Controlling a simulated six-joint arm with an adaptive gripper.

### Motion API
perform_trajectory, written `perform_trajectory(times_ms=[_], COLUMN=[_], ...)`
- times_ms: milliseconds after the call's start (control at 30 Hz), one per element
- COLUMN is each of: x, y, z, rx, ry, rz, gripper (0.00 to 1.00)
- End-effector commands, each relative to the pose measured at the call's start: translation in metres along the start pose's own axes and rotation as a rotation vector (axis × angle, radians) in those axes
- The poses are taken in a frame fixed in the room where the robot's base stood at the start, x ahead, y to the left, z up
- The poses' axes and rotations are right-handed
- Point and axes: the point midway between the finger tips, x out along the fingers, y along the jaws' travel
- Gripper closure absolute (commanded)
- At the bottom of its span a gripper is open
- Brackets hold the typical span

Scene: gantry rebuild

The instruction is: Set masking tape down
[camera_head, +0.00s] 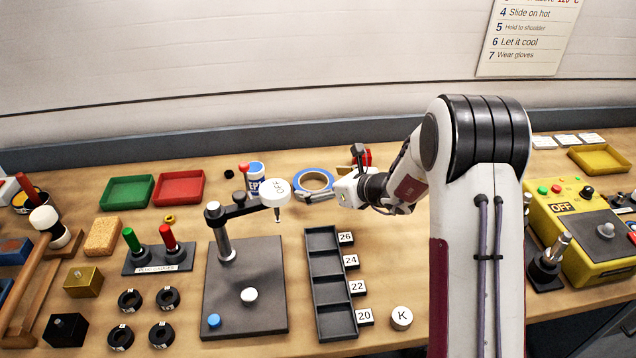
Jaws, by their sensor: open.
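A blue-rimmed roll of tape (313,181), which looks like the masking tape, lies flat on the bench toward the back middle. My gripper (335,185) reaches in from the right and is open. Its near finger is beside the roll's right front edge. I cannot tell whether it touches the roll. Part of the gripper's far side is hidden behind its own body.
Left of the roll stand a blue can (255,178) and a press-like stand with a white head (276,192). In front is a dark compartment tray (322,240) with number tags. Red (180,204) and green (127,206) trays sit further left. A yellow control box (580,225) stands at right.

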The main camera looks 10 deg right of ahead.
Motion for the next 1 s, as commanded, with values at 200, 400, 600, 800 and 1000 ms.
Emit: perform_trajectory(times_ms=[200, 400, 600, 800, 1000], x=[-0.029, -0.057, -0.081, -0.096, -0.100], y=[-0.001, -0.001, -0.001, 0.000, 0.000], z=[0.000, 0.000, 0.000, 0.000, -0.001], rx=[0.000, 0.001, -0.001, 0.000, 0.000], ry=[0.000, 0.000, 0.000, -0.001, 0.001], rz=[-0.003, -0.002, -0.003, -0.001, 0.000], gripper=[0.08, 0.08, 0.08, 0.08, 0.08])
